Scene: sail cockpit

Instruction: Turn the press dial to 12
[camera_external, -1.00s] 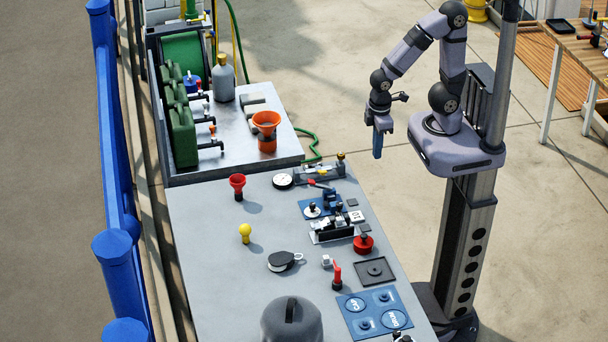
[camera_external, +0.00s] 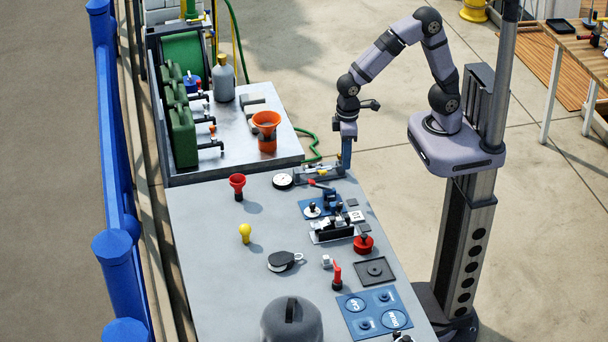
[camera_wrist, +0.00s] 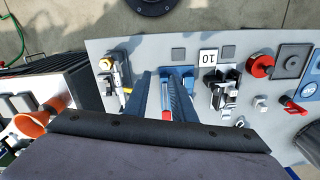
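A blue press (camera_external: 332,200) stands on a blue base plate on the grey bench, with a white disc with a dark knob (camera_external: 312,210) beside it. This disc looks like the press dial, but its marks are too small to read. A white card marked 10 (camera_external: 357,216) lies just right of the press; it also shows in the wrist view (camera_wrist: 208,57). My gripper (camera_external: 346,165) points down above the bench's far right edge, behind the press and apart from it. In the wrist view, my two fingers (camera_wrist: 160,85) are apart with nothing held; they partly hide the blue press.
A black-and-white device (camera_external: 334,232) and a red knob (camera_external: 363,244) stand in front of the press. A grey metal fixture (camera_external: 320,172) and a white round gauge (camera_external: 283,181) lie behind it. An orange funnel (camera_external: 266,124) stands farther back.

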